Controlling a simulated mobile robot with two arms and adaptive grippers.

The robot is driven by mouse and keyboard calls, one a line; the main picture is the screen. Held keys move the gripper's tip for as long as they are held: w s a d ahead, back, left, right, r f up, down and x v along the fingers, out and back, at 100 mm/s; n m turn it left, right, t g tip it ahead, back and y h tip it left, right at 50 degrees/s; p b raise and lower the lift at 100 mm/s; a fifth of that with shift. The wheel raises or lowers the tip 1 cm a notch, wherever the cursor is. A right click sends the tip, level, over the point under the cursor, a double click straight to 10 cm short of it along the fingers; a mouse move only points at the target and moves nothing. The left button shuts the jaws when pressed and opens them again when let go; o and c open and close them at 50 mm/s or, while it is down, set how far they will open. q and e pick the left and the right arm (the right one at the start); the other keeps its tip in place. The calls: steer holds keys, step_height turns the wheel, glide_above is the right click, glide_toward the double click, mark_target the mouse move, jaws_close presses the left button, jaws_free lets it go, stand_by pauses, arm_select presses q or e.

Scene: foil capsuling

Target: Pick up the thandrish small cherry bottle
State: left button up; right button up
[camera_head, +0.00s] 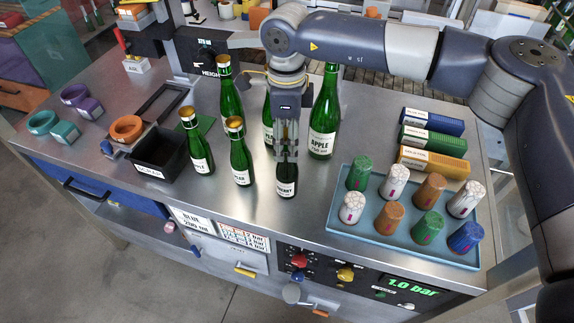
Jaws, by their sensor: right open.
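The small cherry bottle (287,184) stands upright on the steel table, with dark green glass and a white label reading CHERRY. My right gripper (287,150) comes down from above over its neck. The gripper is open, with its fingers beside the neck, and it hides the bottle's top. I cannot tell whether the fingers touch the glass. My left gripper is not in view.
A large apple bottle (323,125) stands close at the right. Other green bottles, including two smaller gold-topped ones (240,155) (197,145), stand at the left. A blue tray (375,232) of capsules lies at the right. A black bin (157,155) stands at the left. Table in front is clear.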

steer(key=shift+f, duration=0.85)
jaws_close()
steer(key=shift+r, duration=0.1)
steer(key=shift+w+r, duration=0.1)
